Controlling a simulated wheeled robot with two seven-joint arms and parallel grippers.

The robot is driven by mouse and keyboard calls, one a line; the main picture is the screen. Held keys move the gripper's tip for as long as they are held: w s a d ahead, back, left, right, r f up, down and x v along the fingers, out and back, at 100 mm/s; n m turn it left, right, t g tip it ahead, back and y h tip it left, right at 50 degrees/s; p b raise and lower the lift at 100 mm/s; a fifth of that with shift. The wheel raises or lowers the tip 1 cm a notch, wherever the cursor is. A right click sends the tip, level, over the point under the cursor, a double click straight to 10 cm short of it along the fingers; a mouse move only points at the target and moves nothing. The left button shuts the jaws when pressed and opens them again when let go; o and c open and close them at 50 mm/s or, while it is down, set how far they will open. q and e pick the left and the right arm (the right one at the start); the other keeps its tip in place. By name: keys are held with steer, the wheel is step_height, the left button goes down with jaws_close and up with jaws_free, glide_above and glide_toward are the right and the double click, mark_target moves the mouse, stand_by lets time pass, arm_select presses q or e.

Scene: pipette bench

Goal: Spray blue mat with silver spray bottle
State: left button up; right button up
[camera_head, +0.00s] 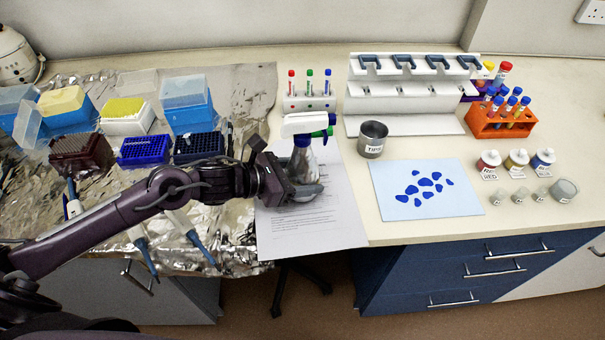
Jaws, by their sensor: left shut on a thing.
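The silver spray bottle (303,160) has a white trigger head with a green part and a blue collar. It stands roughly upright over the printed paper sheet (315,220). My left gripper (306,190) is shut on the lower part of the bottle, which is partly hidden by the gripper. I cannot tell whether the bottle touches the sheet. The light blue mat (455,197) with several dark blue spots lies flat on the bench to the right of the bottle, apart from it. My right gripper is not in view.
A metal tips cup (373,140) stands between the bottle and the mat. A white pipette rack (405,102) and an orange tube rack (500,122) stand behind. Small labelled bottles (517,163) are right of the mat. Tip boxes (188,105) and pipettes lie on foil at left.

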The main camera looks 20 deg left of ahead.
arm_select(q)
steer(key=shift+f+b, duration=0.15)
steer(key=shift+b, duration=0.15)
steer(key=o, duration=1.5)
steer(key=shift+f, duration=0.15)
steer(key=b+v, duration=0.1)
steer(key=v, duration=0.5)
steer(key=shift+s+a, duration=0.1)
steer(key=shift+a, duration=0.05)
steer(key=shift+s+a+r, duration=0.4)
steer(key=shift+s+r, duration=0.05)
steer(key=shift+r, duration=0.05)
